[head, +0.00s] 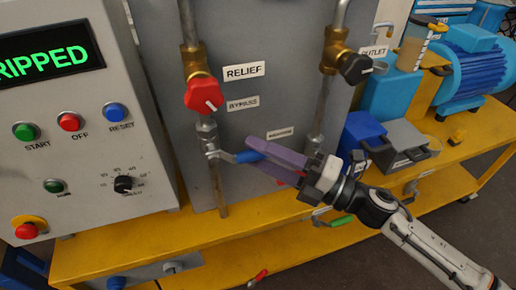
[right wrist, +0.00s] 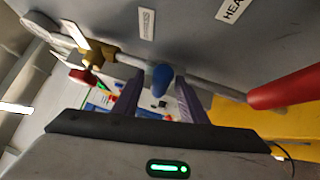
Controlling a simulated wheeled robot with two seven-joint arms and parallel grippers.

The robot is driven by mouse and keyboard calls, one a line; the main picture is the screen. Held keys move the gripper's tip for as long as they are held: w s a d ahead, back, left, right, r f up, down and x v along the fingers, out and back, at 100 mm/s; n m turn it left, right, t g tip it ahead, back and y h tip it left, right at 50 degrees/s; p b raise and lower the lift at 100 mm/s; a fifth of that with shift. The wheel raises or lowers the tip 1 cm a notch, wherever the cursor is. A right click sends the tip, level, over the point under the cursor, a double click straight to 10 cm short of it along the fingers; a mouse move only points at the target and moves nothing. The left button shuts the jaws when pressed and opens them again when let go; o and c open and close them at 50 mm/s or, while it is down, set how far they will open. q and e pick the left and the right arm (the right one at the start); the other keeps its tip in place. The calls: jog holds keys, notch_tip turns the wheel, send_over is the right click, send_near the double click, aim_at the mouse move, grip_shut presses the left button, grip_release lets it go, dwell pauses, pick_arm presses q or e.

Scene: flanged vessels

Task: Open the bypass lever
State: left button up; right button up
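The bypass lever (head: 245,157) has a blue grip and sticks out to the right from a grey valve (head: 208,138) on the pipe below the red relief knob. The BYPASS label (head: 243,103) is on the panel above it. My right gripper (head: 258,148) has purple fingers and reaches in from the right at the lever's blue end. In the right wrist view, the blue grip (right wrist: 162,80) shows between the two spread fingers, with gaps beside it. Whether a finger touches it cannot be told. My left gripper is not in view.
The red relief knob (head: 204,95) is above, and a black knob (head: 356,68) is on the right pipe. A red handle (right wrist: 288,88) is close at the right in the wrist view. A control box (head: 75,130) stands left; grey and blue boxes (head: 402,146) stand right.

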jog(key=shift+w+a, duration=0.15)
jog(key=shift+a, duration=0.15)
grip_shut()
